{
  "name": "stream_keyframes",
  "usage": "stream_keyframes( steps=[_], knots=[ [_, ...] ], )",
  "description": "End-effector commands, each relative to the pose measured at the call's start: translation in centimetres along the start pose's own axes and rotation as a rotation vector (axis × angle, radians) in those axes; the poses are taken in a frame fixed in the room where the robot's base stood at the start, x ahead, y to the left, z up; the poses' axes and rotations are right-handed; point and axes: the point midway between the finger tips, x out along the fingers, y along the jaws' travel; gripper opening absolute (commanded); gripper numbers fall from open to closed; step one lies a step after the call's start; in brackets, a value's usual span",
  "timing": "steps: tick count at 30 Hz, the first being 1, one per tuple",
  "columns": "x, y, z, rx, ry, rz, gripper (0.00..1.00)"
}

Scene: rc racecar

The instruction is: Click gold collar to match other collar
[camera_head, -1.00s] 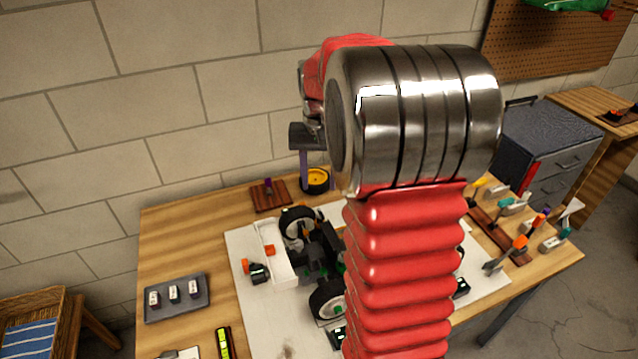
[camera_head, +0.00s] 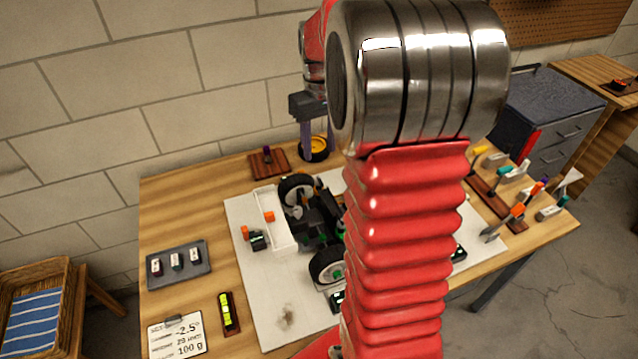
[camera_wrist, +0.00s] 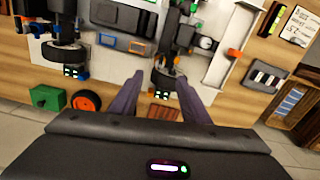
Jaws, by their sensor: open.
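The RC car (camera_head: 318,235) sits on a white mat (camera_head: 285,315) on the wooden bench, partly hidden by my red arm. The wrist view shows its wheels and suspension (camera_wrist: 165,75) upside down. My gripper (camera_wrist: 160,80) is open and empty, its two purple fingers apart on either side of a dark wheel in that picture; contact cannot be told. In the head view my gripper (camera_head: 306,150) hangs over the back of the bench, near a yellow-rimmed wheel (camera_head: 319,145). I cannot make out either collar, gold or other, at this size.
A grey tray (camera_head: 178,280) with small bottles, a yellow-green level (camera_head: 227,311) and a scale card (camera_head: 177,340) lie at the left. A brown block (camera_head: 268,172) is at the back. A tool rack (camera_head: 497,205) stands at the right. The wall is close behind.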

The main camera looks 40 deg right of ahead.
Motion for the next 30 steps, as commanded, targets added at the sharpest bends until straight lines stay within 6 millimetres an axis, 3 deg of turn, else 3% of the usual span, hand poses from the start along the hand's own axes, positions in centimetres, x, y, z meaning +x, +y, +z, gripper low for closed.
stream_keyframes(
  steps=[11,30],
  knots=[
    [0.9,0.0,0.0,0.002,-0.002,-0.001,0.42],
    [10.1,-0.1,0.0,0.003,-0.003,-0.001,0.42]
  ],
)
